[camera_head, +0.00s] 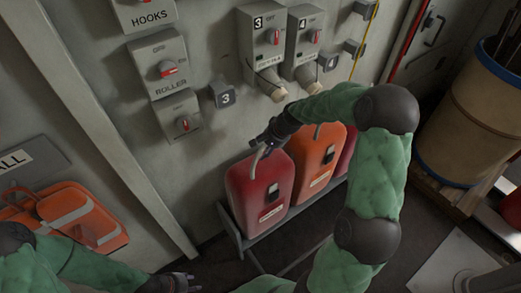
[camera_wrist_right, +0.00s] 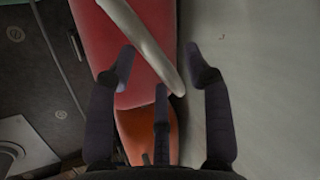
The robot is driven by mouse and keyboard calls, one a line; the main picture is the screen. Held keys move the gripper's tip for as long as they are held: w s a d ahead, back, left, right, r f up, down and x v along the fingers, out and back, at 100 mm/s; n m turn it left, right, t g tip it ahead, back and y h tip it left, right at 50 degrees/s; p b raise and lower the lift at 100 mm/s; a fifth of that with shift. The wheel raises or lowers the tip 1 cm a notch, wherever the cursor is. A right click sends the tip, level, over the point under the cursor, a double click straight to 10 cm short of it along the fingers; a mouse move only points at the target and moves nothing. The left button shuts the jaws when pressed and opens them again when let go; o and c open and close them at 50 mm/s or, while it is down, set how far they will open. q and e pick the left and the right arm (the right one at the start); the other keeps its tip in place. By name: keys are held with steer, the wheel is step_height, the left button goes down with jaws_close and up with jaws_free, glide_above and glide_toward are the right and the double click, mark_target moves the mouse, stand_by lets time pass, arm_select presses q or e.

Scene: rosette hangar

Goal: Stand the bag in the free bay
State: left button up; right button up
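A red bag (camera_head: 258,203) with a pale looped handle (camera_head: 264,158) stands at the left end of a low metal rack (camera_head: 235,236) against the wall. An orange bag (camera_head: 318,172) stands beside it, and a dark red one (camera_head: 348,146) is mostly hidden behind my right arm. My right gripper (camera_head: 262,147) is at the red bag's handle. In the right wrist view its fingers (camera_wrist_right: 160,75) are spread, with the handle (camera_wrist_right: 150,42) passing between them. My left gripper (camera_head: 188,283) is low at the bottom edge, apart from the bags; its finger opening is unclear.
An orange bag with grey bands (camera_head: 85,215) is at the left by the wall. Switch boxes (camera_head: 170,68) and number plates (camera_head: 222,95) are on the wall above. Two nozzle-like fittings (camera_head: 270,86) jut out above the rack. A blue-rimmed barrel (camera_head: 460,125) stands on a pallet at right.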

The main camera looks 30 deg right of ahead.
steer(key=p+v, duration=0.1)
steer(key=v, duration=0.3)
steer(key=shift+r, duration=0.25)
steer(key=shift+s, duration=0.1)
